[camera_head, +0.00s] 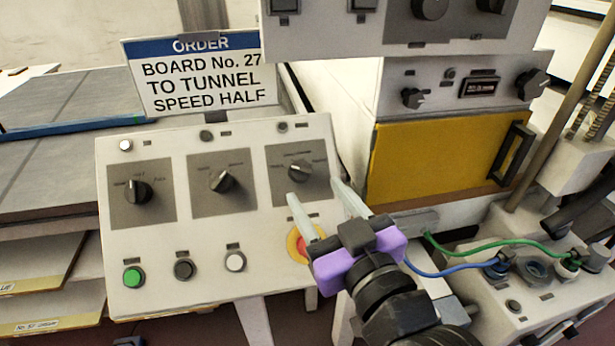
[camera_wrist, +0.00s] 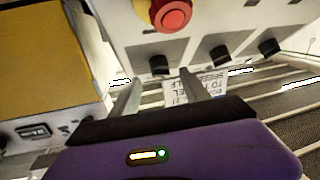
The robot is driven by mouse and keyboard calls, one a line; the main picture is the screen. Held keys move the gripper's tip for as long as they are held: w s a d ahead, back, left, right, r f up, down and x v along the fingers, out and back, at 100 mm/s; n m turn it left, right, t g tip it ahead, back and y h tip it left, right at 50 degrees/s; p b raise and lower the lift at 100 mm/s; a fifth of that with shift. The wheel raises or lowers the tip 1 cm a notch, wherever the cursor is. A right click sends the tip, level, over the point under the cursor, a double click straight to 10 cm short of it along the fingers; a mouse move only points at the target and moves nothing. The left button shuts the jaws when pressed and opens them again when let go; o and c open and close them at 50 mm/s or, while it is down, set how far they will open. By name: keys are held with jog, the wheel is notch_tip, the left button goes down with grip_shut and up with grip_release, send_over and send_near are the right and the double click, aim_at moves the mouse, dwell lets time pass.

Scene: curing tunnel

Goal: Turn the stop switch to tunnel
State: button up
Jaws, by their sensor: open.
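The sloped control panel (camera_head: 210,255) has three black rotary knobs on grey plates: a left knob (camera_head: 139,190), a middle knob (camera_head: 222,181) and a right knob (camera_head: 299,171). Their printed labels are too small to read, so I cannot tell which is the stop switch. The right knob's pointer is tilted. My gripper (camera_head: 319,192), purple with pale fingers, is open and empty in front of the panel's right side. In the wrist view (camera_wrist: 160,80), the right knob (camera_wrist: 160,65) appears between and just beyond the fingertips; contact cannot be told.
A red button on a yellow ring (camera_head: 298,244) is partly hidden behind my gripper and shows in the wrist view (camera_wrist: 172,14). A sign (camera_head: 200,75) reads board No. 27 to tunnel, speed half. A yellow door (camera_head: 430,160) and cables (camera_head: 490,250) are at right.

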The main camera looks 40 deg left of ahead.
aim_at(303, 173)
jog(key=shift+x, duration=2.55)
grip_shut()
